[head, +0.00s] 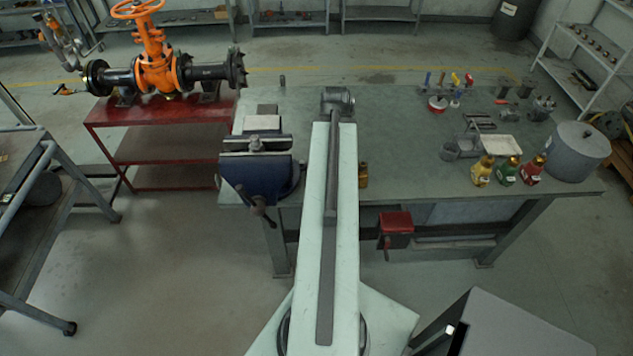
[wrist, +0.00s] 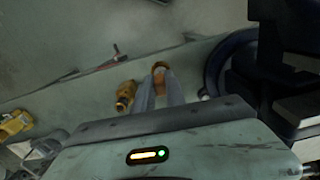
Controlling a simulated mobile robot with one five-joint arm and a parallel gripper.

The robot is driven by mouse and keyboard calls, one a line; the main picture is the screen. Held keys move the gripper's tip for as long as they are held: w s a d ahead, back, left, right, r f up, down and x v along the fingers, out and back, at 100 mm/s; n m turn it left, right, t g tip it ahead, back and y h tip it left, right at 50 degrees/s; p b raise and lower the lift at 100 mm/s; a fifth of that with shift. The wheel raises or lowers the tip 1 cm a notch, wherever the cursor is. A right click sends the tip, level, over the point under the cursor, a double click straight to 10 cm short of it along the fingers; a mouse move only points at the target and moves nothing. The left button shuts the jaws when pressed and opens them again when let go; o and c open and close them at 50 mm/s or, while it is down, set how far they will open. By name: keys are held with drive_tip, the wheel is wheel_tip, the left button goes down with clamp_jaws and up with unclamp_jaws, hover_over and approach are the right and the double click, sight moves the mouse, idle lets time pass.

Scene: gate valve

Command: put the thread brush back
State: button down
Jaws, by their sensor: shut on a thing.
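My gripper (wrist: 161,88) shows in the wrist view with its two grey fingers close together. A small orange-brown, ring-like piece (wrist: 160,67) sits at the fingertips and is held there. I take it to be the thread brush, but most of it is hidden by the fingers. In the head view my own arm covers the gripper and the held thing. The gripper is above the front part of the bench, between the blue vise (head: 262,178) and the brass fitting (head: 363,175). The fitting also shows beside the fingers in the wrist view (wrist: 125,95).
The green bench (head: 400,150) has bare room right of my arm. Coloured-handle tools (head: 453,80) stand at the back. Yellow, green and red bottles (head: 507,171), a small tray (head: 500,145) and a grey pot (head: 577,152) are on the right. An orange valve (head: 155,65) stands left.

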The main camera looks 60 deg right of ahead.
drive_tip(key=w+d, duration=0.4)
drive_tip(key=w, duration=0.1)
drive_tip(key=f+b, duration=0.6)
drive_tip(key=f, duration=0.1)
drive_tip(key=f+b, duration=0.3)
drive_tip(key=b, duration=0.1)
drive_tip(key=shift+s+a+f, duration=0.1)
drive_tip(key=shift+a+f, duration=0.05)
drive_tip(key=shift+a, duration=0.2)
drive_tip(key=shift+r, duration=0.25)
drive_tip(key=shift+f, duration=0.2)
drive_tip(key=c, duration=1.4)
unclamp_jaws()
drive_tip(key=shift+r, duration=0.15)
